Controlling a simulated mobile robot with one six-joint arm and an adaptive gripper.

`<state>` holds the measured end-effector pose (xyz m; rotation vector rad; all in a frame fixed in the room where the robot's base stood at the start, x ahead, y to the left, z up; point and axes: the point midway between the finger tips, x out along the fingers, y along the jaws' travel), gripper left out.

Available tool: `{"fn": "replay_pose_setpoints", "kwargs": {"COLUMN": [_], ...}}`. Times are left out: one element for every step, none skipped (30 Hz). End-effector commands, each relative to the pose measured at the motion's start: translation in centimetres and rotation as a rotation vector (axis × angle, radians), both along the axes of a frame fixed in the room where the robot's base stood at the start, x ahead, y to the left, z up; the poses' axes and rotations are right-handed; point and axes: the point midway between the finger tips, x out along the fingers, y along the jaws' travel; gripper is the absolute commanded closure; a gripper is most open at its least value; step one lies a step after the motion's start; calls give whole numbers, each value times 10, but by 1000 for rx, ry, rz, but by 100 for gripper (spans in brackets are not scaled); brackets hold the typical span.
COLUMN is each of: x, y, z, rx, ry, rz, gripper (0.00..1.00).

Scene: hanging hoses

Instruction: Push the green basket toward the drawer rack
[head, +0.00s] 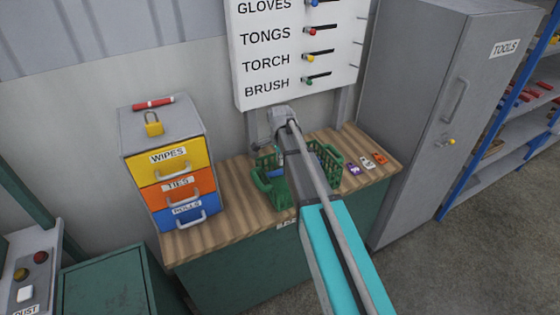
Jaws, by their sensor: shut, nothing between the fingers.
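The green basket (331,170) stands on the wooden-topped bench, right of the drawer rack. My arm crosses in front of its middle, so green mesh and handles show on both sides of the arm. The drawer rack (134,151) is grey with yellow, orange and blue drawers labelled WIPES, TIES and ROLLS, all closed. It stands at the bench's left end, with bare bench top between it and the basket. My gripper (280,164) hangs below the wrist at the basket, shut and partly hidden by the arm. Whether it touches the basket cannot be seen.
A yellow padlock (153,127) and a red tool (153,103) lie on the rack. Several toy cars (367,162) sit right of the basket. A labelled board (297,55) hangs above the bench (224,203). A grey cabinet (432,120) stands at right.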

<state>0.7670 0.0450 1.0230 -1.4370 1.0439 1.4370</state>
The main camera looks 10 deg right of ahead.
Motion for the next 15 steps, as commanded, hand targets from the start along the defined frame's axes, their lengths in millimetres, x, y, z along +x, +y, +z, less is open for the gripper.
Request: {"fn": "replay_pose_setpoints", "kwargs": {"x": [0, 0, 0, 0, 0, 0, 0, 0, 0, 0, 0, 0, 0, 0, 0], "y": [0, 0, 0, 0, 0, 0, 0, 0, 0, 0, 0, 0, 0, 0, 0], "z": [-8, -10, -13, -16, -18, -21, -23, -25, -28, -31, -33, -36, -38, -40, -43], "rx": [0, 0, 0, 0, 0, 0, 0, 0, 0, 0, 0, 0, 0, 0, 0], "ry": [0, 0, 0, 0, 0, 0, 0, 0, 0, 0, 0, 0, 0, 0, 0], "rz": [0, 0, 0, 0, 0, 0, 0, 0, 0, 0, 0, 0, 0, 0, 0], "gripper": [100, 100, 100, 100, 100, 100, 100, 100, 100, 100, 100, 100, 100, 100, 100]}}
